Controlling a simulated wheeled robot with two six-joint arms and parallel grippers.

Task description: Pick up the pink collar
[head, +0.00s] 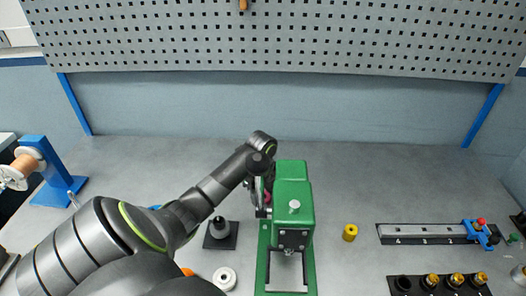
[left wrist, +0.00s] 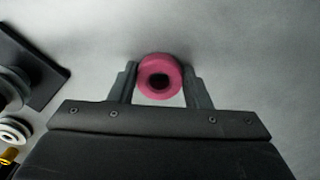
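The pink collar (left wrist: 160,76) is a short ring with a dark hole, seen between the two fingers of my left gripper (left wrist: 160,78) in the left wrist view. The fingers sit against both its sides, with no clear gap. In the head view my left gripper (head: 257,198) is low beside the left side of the green press, and only a sliver of the pink collar (head: 268,197) shows. I cannot tell whether the collar touches the table. My right gripper is not in view.
The green press (head: 293,190) stands close right of my gripper. A dark plate with a post (head: 220,232) and a white ring (head: 224,278) lie left of it. A yellow collar (head: 350,232), a slotted rail (head: 420,234) and a dark rack (head: 440,287) are to the right.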

